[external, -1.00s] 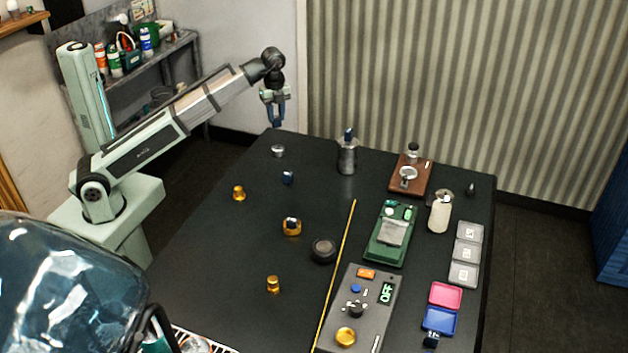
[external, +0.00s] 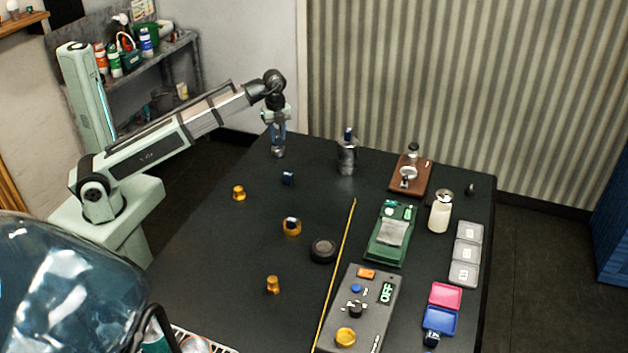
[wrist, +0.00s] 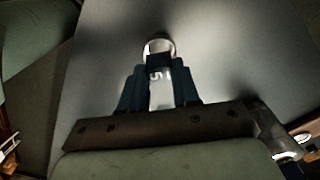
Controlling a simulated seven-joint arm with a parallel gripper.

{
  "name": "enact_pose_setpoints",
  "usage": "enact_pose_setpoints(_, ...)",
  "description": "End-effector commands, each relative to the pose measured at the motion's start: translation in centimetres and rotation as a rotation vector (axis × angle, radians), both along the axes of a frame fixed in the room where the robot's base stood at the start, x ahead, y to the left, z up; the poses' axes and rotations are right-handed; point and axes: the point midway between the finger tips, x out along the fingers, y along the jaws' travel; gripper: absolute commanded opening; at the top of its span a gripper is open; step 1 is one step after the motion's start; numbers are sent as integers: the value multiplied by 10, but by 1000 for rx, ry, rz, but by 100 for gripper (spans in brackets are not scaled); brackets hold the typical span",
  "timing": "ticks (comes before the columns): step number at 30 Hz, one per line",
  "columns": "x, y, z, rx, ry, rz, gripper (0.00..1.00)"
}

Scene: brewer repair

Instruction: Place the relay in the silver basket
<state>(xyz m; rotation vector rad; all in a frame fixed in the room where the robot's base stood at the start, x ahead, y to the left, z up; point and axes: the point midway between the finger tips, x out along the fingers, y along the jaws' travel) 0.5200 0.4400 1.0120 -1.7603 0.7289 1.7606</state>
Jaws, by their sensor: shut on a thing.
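The small silver basket (external: 278,153) is at the table's far left corner. My gripper (external: 278,142) points down over it, with its blue fingers at its top. In the wrist view my gripper (wrist: 159,85) is shut on a pale silver piece marked "5", which looks like the silver basket (wrist: 160,92). A round bright rim with a dark patch shows at its far end. I cannot tell what the dark patch is. A small dark blue block (external: 288,178), possibly the relay, stands on the table nearby. A gold basket (external: 292,229) holds another dark piece with a pale top.
A silver pot (external: 347,158) stands right of my gripper. Gold pieces (external: 239,193) (external: 273,285) and a dark round disc (external: 323,250) are on the table. A yellow line (external: 337,265) divides it from the green scale (external: 390,240) and grey control box (external: 360,310).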

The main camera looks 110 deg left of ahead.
Motion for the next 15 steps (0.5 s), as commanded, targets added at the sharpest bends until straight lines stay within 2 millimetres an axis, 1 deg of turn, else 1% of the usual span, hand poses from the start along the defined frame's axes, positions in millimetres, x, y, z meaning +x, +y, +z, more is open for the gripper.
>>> enact_pose_setpoints(12, 0, 0, -3, 1, -1, 0, 2)
enact_pose_setpoints(13, 0, 0, -3, 1, -1, 0, 34)
enact_pose_setpoints(15, 0, 0, -3, 0, 0, 0, 40)
